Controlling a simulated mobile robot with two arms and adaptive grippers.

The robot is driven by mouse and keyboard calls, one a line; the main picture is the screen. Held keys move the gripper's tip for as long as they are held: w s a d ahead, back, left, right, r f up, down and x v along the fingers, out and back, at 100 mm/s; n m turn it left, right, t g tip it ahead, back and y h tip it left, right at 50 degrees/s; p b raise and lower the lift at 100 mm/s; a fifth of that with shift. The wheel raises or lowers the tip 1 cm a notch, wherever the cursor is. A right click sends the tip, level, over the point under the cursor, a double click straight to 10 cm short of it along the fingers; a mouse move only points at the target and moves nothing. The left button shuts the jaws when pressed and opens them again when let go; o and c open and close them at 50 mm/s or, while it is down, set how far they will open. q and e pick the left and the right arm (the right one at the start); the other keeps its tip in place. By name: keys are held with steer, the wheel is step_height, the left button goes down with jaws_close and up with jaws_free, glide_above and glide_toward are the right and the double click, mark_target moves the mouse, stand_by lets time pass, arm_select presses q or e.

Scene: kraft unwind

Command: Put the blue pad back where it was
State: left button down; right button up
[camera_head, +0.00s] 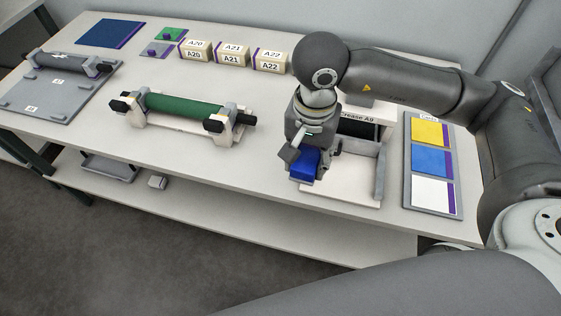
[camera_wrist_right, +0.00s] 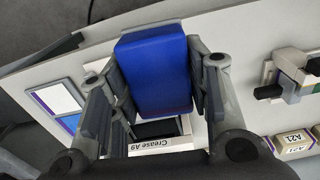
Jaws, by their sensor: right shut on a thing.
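The blue pad (camera_wrist_right: 152,72) is a thick blue block between the fingers of my right gripper (camera_wrist_right: 155,85). In the head view the pad (camera_head: 304,166) shows below my right gripper (camera_head: 300,158), at the left part of a white fixture (camera_head: 340,189) labelled "Crease A9". The gripper is shut on the pad. Whether the pad touches the fixture cannot be told. My arm hides part of the fixture and its label. My left gripper is not in view.
Right of the fixture lies a grey tray (camera_head: 407,170) with yellow, blue and white panels. Left stands a green roller (camera_head: 185,110) on a stand. Boxes A20, A21 and A22 (camera_head: 271,62) stand behind. A grey board (camera_head: 50,90) with a roller lies far left.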

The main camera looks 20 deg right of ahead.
steer(key=m, duration=0.1)
steer(key=a+f+m+b, duration=0.1)
steer(key=m, duration=0.1)
steer(key=f+m+b, duration=0.1)
steer(key=m, duration=0.1)
steer(key=shift+w+a, duration=0.15)
steer(key=shift+a, duration=0.2)
steer(key=m, duration=0.1)
steer(key=a+m+b, duration=0.1)
steer(key=m, duration=0.1)
steer(key=shift+f, duration=0.35)
steer(key=a+f+m+b, duration=0.1)
steer(key=m+b, duration=0.1)
steer(key=m, duration=0.7)
glide_above(278, 163)
steer(key=f, duration=1)
steer(key=shift+s+a, duration=0.1)
steer(key=shift+s, duration=0.25)
steer(key=shift+w+f, duration=0.25)
steer(key=shift+f, duration=0.1)
step_height(278, 163, down, 3)
steer(key=shift+r+p, duration=0.1)
steer(key=shift+p, duration=0.8)
steer(key=shift+f, duration=0.35)
steer(key=o, duration=1.1)
steer(key=shift+w, duration=0.1)
steer(key=shift+r, duration=0.1)
